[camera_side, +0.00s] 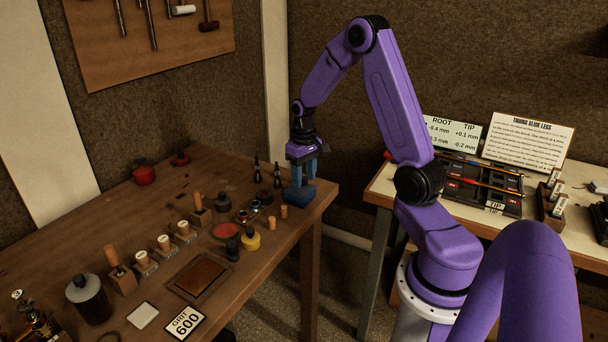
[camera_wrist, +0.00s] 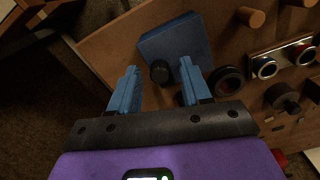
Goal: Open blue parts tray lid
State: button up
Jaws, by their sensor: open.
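The blue parts tray (camera_side: 297,195) sits near the right end of the wooden workbench in the side view. In the wrist view its flat blue lid (camera_wrist: 178,42) covers the top, and a dark round knob (camera_wrist: 159,71) shows near the lid's edge closest to my gripper. The lid looks shut. My gripper (camera_wrist: 158,68) is open, with its two blue fingers apart and the knob seen between their tips. In the side view my gripper (camera_side: 305,175) points down right over the tray. I cannot tell whether a finger touches it.
A black ring (camera_wrist: 226,81) lies close beside the right finger in the wrist view. Two dark upright tools (camera_side: 257,169) stand behind the tray in the side view. Small wooden pegs (camera_side: 284,211) stand in front of it. The bench edge is close to the tray.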

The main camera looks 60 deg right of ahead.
jog(key=shift+c, duration=0.3)
grip_shut()
jog(key=shift+d, duration=3.1)
jog(key=shift+o, duration=0.3)
grip_release()
jog(key=shift+r, duration=0.15)
notch_tip(320, 180, up, 17)
jog(key=shift+r, duration=0.15)
